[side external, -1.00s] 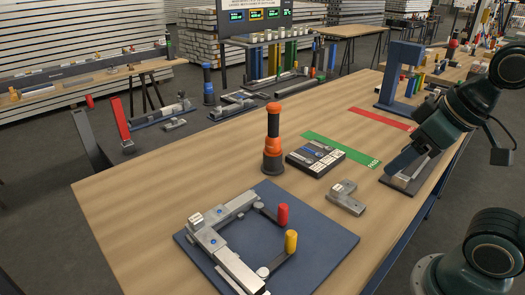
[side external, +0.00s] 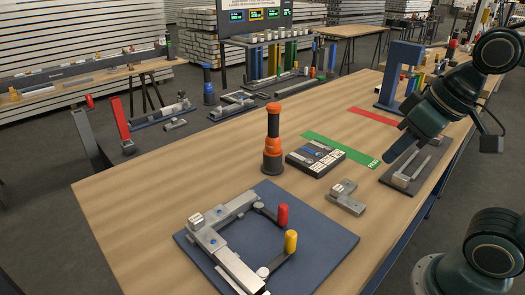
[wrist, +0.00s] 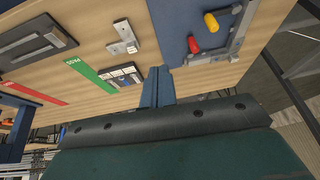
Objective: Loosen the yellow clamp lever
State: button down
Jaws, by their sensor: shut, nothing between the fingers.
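The yellow clamp lever (side external: 291,241) stands on a metal clamp at the front of the blue plate (side external: 325,243). In the wrist view the yellow lever (wrist: 211,22) is at the top, right of centre. A red clamp lever (side external: 283,214) stands just behind it, also seen in the wrist view (wrist: 193,44). Both belong to clamps beside the L-shaped metal frame (side external: 226,257). My gripper (side external: 393,152) is at the right side of the table, in the air and well apart from the levers. Its blue fingers (wrist: 157,86) are shut and empty.
A black and orange post (side external: 273,140), a dark panel box (side external: 315,158) and a small metal bracket (side external: 346,197) stand behind the plate. A dark tray with metal bars (side external: 415,170) lies under my gripper. A blue upright frame (side external: 398,76) stands beyond.

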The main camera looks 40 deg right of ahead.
jog(key=w+a+r+m+g+y, duration=0.15)
jog(key=w+a+g, duration=0.35)
jog(key=w+a, duration=0.5)
jog(key=w+a+f+g+h, duration=0.1)
jog(key=w+f+g, duration=0.3)
jog(key=w+f, duration=0.5)
jog(key=shift+w+a+f, duration=0.2)
jog(key=shift+w+a, duration=0.45)
jog(key=shift+w, duration=0.5)
jog(key=shift+s+a+f+h, duration=0.1)
jog(key=shift+s+f+h, duration=0.05)
jog(key=shift+f+h, duration=0.1)
